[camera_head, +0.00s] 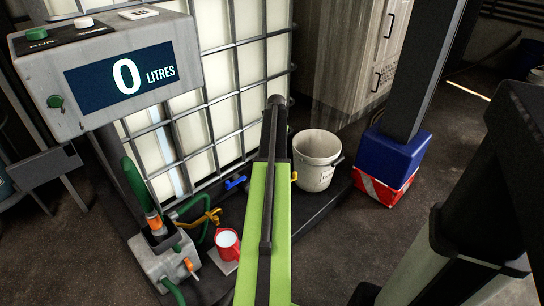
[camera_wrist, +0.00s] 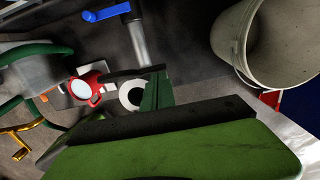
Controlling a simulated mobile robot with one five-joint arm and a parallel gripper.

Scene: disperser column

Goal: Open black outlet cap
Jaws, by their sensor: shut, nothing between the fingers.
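In the wrist view, my gripper (camera_wrist: 157,92) shows as a dark green part beyond my green wrist body. It is shut and empty. Just left of it is a pale ring with a dark centre (camera_wrist: 130,96); I cannot tell if this is the outlet's open end or another part. A grey pipe (camera_wrist: 140,45) runs behind, near a blue valve handle (camera_wrist: 106,13). The blue handle also shows in the head view (camera_head: 235,183), low on the caged tank (camera_head: 220,100). No black outlet cap can be made out clearly. My arm hides the gripper in the head view.
A red jug (camera_head: 227,243) stands left of my arm, near a yellow handle (camera_head: 204,218) and a grey pump unit (camera_head: 165,262) with green hoses. A white bucket (camera_head: 317,160) stands right of my arm. A display box (camera_head: 120,72) reads 0 litres.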

